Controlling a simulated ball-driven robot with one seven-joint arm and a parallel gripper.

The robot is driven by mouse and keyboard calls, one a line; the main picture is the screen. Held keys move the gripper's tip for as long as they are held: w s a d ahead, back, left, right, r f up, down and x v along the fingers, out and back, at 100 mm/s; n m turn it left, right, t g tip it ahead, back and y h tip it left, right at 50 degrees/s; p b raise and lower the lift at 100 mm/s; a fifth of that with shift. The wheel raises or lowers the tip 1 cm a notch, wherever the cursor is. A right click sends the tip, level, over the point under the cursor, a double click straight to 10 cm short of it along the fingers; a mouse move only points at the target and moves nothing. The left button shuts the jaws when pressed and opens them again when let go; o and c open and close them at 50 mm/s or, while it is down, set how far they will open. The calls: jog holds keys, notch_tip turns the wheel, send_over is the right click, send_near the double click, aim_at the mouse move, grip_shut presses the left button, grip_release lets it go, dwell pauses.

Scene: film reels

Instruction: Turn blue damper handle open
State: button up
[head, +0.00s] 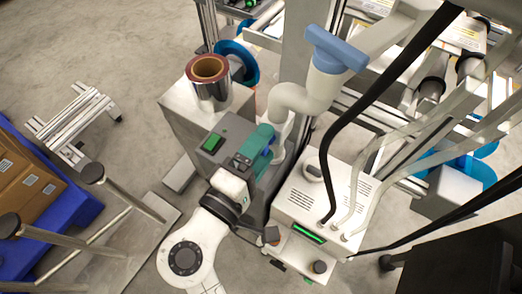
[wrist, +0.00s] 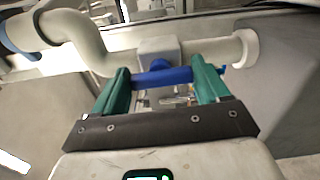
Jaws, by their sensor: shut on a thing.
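The blue damper handle (wrist: 165,76) is a short bar on a small grey block beside the pale bent pipe, seen in the wrist view. My gripper (wrist: 162,78) has two green fingers, one toward each end of the bar, and is shut on it. The bar lies nearly level across the picture between the fingers. In the head view my gripper (head: 260,146) reaches the pale pipe (head: 291,103) beside the machine; its fingers and wrist hide most of the handle there.
A blue T-shaped pipe end (head: 337,50) stands above the gripper. A white control box (head: 318,205) with black hoses is at right. A brown-topped reel (head: 208,80) sits on a grey cabinet (head: 190,125). Grey floor is open at upper left.

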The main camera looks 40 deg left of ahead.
jog(key=shift+m, duration=0.4)
jog(key=shift+f, duration=0.1)
jog(key=o, duration=1.1)
jog(key=shift+c, duration=0.2)
jog(key=v, duration=1)
jog(key=shift+s+d+p, duration=0.2)
jog(key=shift+s+p, duration=0.15)
jog(key=shift+p, duration=0.05)
